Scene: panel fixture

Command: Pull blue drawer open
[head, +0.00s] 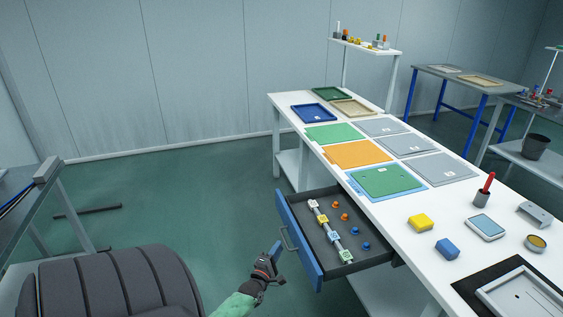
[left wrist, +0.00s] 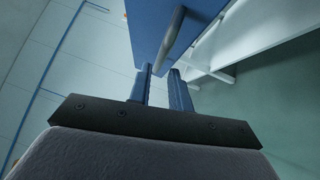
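The drawer with the blue front (head: 299,240) stands pulled out from under the white table. Its grey bar handle (head: 288,238) is on the outer face. The blue front (left wrist: 155,25) and handle (left wrist: 176,32) also fill the top of the left wrist view. My left gripper (head: 276,250) is just left of and slightly below the handle. Its two blue fingers (left wrist: 160,70) are apart with a gap between them, and the handle's near end lies by the fingertips. I cannot tell whether they touch. My right gripper is not in view.
The drawer holds a rail with several tagged blocks (head: 329,231) and several orange and blue knobs. The white table (head: 390,212) carries coloured panels, a yellow block (head: 421,222), a blue block (head: 448,248) and a red-handled tool. Green floor (head: 210,210) left of the drawer is clear.

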